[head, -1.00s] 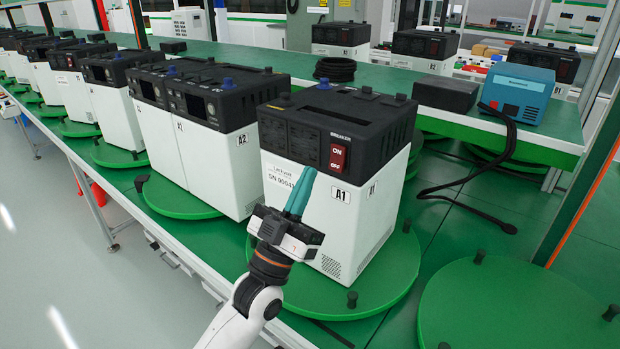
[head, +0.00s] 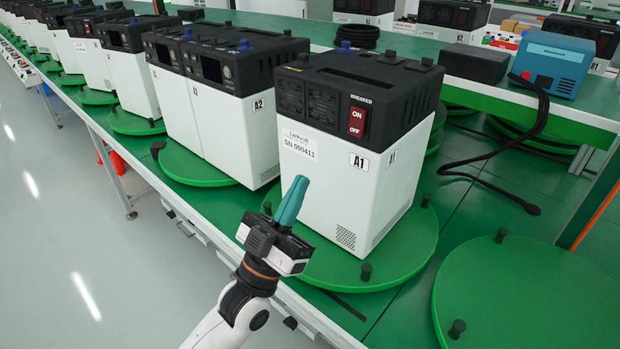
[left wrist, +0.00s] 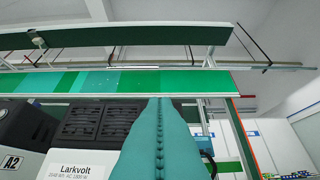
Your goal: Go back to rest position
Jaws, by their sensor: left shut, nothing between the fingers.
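My left gripper (head: 291,200) is in the lower middle of the head view, with its teal fingers shut and empty. It is in front of the white unit labelled A1 (head: 330,190), apart from its breaker switch (head: 357,121). The unit stands upright on a green turntable (head: 400,262) and has a black top. In the left wrist view the shut teal fingers (left wrist: 160,140) fill the lower middle, with the unit's Larkvolt label (left wrist: 72,170) at lower left. My right gripper is not in view.
Unit A2 (head: 236,125) and several similar units line the table to the left. An empty turntable (head: 530,300) is at lower right. A blue box (head: 552,65) and a black cable (head: 540,115) are at the right. Open floor (head: 60,250) lies at the left.

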